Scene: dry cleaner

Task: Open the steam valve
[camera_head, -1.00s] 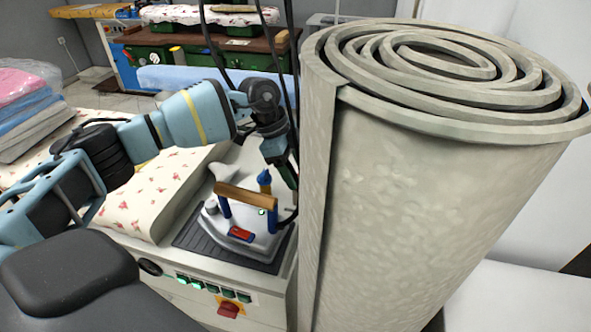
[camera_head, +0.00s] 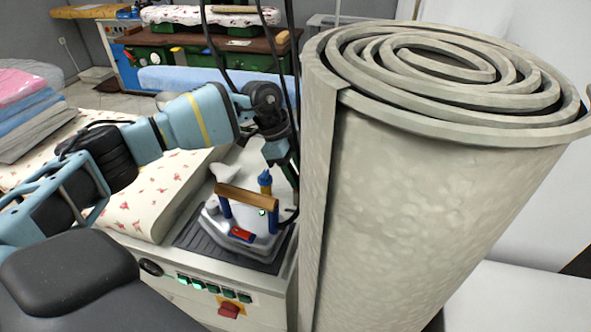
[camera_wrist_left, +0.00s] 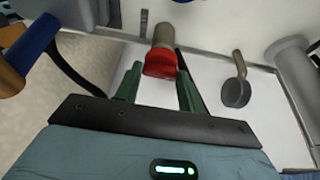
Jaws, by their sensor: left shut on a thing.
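The red valve handle (camera_wrist_left: 160,65) sits on a tan-grey stem against a pale panel in the left wrist view. My left gripper (camera_wrist_left: 157,72) is shut on it, with one green finger on each side. In the head view my left gripper (camera_head: 290,172) points down behind the steam iron, at the far end of the ironing station. There the valve is hidden from sight. My right gripper is not in view.
The steam iron (camera_head: 242,218) with a wooden handle rests on a dark pad (camera_head: 196,238) in front of the gripper. A large rolled grey carpet (camera_head: 430,210) stands close on the right. A grey lever (camera_wrist_left: 236,90) is right of the valve.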

